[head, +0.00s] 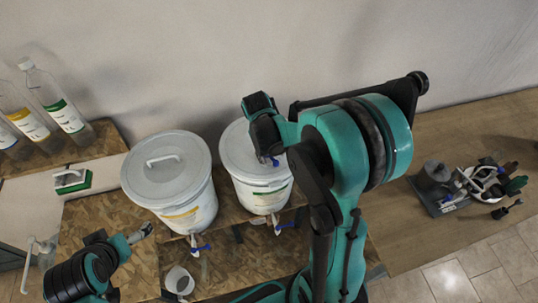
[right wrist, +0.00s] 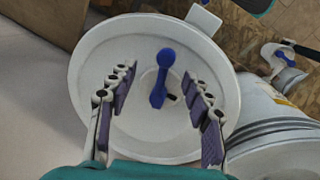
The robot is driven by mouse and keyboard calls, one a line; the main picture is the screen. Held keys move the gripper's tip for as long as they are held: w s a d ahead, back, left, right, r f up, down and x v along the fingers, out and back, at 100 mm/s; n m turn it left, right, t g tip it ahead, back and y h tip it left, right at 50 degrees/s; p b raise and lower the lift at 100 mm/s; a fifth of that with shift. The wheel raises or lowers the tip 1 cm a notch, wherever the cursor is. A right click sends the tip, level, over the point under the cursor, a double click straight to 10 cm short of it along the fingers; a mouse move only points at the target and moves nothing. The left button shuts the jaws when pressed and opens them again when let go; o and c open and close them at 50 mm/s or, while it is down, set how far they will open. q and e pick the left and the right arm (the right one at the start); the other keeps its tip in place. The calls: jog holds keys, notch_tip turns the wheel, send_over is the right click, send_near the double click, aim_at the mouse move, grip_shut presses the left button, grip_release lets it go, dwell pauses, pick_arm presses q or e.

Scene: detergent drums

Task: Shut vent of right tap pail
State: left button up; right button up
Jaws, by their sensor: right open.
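The right tap pail (head: 265,188) is a white pail with a green-striped label and a tap with a blue handle low on its front. Its white lid (right wrist: 100,125) carries the vent, a blue lever with a round knob (right wrist: 160,82); a small dark spot shows beside its base. A bit of blue shows by the gripper in the head view. My right gripper (right wrist: 157,80) is open above the lid, its fingers on either side of the lever, with nothing held. My left gripper (head: 143,232) is at lower left, away from this pail; its jaw state is unclear.
The left tap pail (head: 168,180), with a handled lid, stands close beside it. A white cup (head: 179,281) sits in front. Bottles (head: 58,108) and a green-and-white brush (head: 72,181) are at left. A grey tray (head: 435,200) and a filled bowl (head: 482,184) are at right.

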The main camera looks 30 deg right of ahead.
jog(key=r+p, duration=0.1)
jog(key=r, duration=0.2)
jog(key=r+p, duration=0.1)
jog(key=shift+a+r+p, duration=0.15)
jog(key=shift+a+p, duration=0.15)
notch_tip(320, 180, up, 12)
send_over(270, 165)
jog(key=a, duration=0.2)
jog(key=s+a+f+t+y, duration=0.2)
jog(key=s+a+f+t, duration=0.1)
jog(key=s+a+t, duration=0.55)
notch_tip(270, 165, down, 32)
jog(key=s+g+b, duration=0.1)
jog(key=s+b, duration=0.1)
jog(key=b, duration=3)
jog(key=shift+s+r, duration=0.15)
jog(key=shift+r, duration=0.05)
jog(key=shift+f+b, duration=0.3)
jog(key=shift+b, duration=0.25)
jog(key=c, duration=0.4)
jog(key=shift+r+g, duration=0.1)
jog(key=shift+g, duration=0.15)
jog(key=shift+c, duration=0.2)
